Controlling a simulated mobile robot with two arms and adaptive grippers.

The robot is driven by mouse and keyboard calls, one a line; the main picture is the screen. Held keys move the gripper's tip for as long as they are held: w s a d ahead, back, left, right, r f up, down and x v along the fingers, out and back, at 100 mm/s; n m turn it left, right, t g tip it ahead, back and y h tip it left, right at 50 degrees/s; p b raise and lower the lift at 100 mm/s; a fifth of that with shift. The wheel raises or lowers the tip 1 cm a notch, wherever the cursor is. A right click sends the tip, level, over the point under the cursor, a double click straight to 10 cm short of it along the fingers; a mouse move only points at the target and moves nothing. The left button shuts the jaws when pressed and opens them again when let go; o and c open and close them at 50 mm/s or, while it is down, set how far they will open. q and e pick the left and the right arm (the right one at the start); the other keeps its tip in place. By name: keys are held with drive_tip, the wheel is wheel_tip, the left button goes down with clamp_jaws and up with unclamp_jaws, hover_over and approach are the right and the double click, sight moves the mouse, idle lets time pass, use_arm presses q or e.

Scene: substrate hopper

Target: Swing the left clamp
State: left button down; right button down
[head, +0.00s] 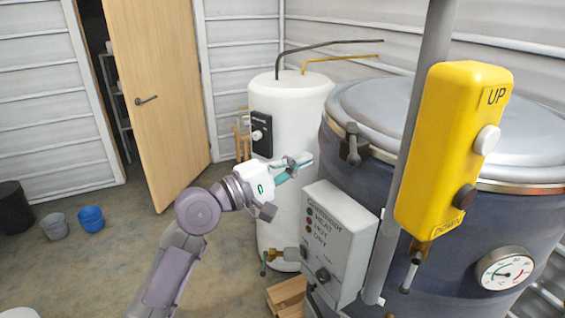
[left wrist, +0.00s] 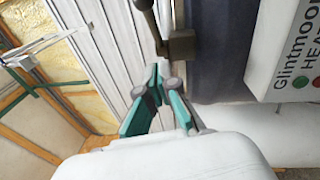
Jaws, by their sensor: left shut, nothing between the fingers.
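The left clamp (head: 353,146) is a dark grey metal latch on the rim of the large blue-grey hopper (head: 385,180), under its domed lid (head: 440,120). In the left wrist view the clamp (left wrist: 180,43) shows as a dark block with a rod going up out of frame. My left gripper (head: 305,162) has teal and grey fingers that are shut and empty. It is left of the clamp and slightly lower in the head view. In the left wrist view the fingertips (left wrist: 160,76) appear just below the clamp block; I cannot tell whether they touch. My right gripper is not in view.
A grey control box (head: 340,240) is on the hopper below the clamp. A grey pole (head: 408,150) carries a yellow UP/DOWN pendant (head: 455,150) to the right. A white tank (head: 290,215) stands behind my gripper. Open floor lies left, with buckets (head: 90,218) and a wooden door (head: 155,90).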

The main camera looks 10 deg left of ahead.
sight(353, 139)
use_arm(q)
drive_tip(key=w+d+r+p, duration=0.1)
drive_tip(key=d+p, duration=0.1)
drive_tip(key=d, duration=0.4)
drive_tip(key=shift+w+d+p, duration=0.15)
drive_tip(key=shift+w+p, duration=0.2)
drive_tip(key=shift+r, duration=0.1)
